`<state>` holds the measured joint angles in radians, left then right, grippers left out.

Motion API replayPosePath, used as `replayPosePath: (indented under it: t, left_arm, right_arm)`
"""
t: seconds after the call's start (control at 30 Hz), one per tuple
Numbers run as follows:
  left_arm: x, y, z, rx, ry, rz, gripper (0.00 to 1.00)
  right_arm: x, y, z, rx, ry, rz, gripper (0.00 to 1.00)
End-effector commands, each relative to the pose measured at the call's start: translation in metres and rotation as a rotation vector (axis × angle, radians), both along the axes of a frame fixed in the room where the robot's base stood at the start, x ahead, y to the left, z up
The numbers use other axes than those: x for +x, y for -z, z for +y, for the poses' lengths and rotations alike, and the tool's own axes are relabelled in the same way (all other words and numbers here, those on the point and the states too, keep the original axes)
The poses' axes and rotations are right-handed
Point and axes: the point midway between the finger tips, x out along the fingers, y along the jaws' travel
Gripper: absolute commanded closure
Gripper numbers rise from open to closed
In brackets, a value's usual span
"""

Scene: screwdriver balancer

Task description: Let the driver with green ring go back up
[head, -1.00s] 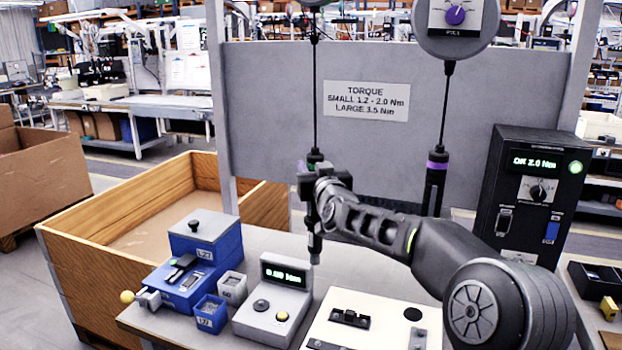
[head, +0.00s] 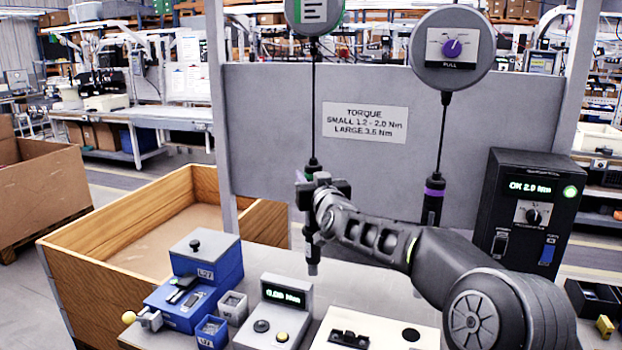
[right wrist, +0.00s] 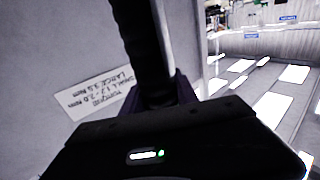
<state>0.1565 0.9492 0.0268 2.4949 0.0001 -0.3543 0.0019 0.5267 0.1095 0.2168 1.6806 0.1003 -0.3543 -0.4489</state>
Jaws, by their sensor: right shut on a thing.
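The driver with the green ring (head: 313,168) hangs upright on a cable from the balancer with a green dial plate (head: 312,12). My right gripper (head: 318,192) is shut on its body, just below the green ring. The driver's tip (head: 313,268) is in free air above the bench, behind the torque tester. In the right wrist view the dark driver body (right wrist: 150,60) rises from between the jaws. The driver with the purple ring (head: 433,195) hangs to the right from its own balancer (head: 453,50). My left gripper is not in view.
The torque tester (head: 287,295) reads 0.00 Nm on the bench. Blue boxes (head: 205,260) stand left of it, and a wooden crate (head: 130,230) is beyond. A black controller (head: 527,215) showing OK 2.0 Nm stands right. A grey panel (head: 270,120) is behind the drivers.

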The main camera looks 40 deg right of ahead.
Motion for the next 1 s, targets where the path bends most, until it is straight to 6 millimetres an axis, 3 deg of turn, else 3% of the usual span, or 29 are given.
replayPosePath:
  t: [0.37, 0.4, 0.7, 0.87, 1.0]
  left_arm:
    - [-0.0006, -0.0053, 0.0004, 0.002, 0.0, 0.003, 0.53]
    - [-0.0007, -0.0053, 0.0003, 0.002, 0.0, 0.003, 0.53]
    - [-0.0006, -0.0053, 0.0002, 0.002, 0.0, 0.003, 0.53]
    - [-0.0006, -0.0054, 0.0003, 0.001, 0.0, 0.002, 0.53]
    - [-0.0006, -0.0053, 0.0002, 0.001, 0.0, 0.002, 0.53]
  right_arm:
    - [-0.0001, -0.0049, -0.0005, 0.001, 0.001, 0.002, 1.0]
    - [-0.0001, -0.0049, -0.0005, 0.001, 0.001, 0.002, 0.64]
    - [-0.0001, -0.0055, -0.0004, 0.0, 0.001, 0.001, 0.39]
    - [-0.0001, -0.0057, -0.0004, 0.0, 0.001, 0.001, 0.39]
    - [0.0, -0.0035, -0.0004, 0.002, 0.0, 0.005, 0.29]
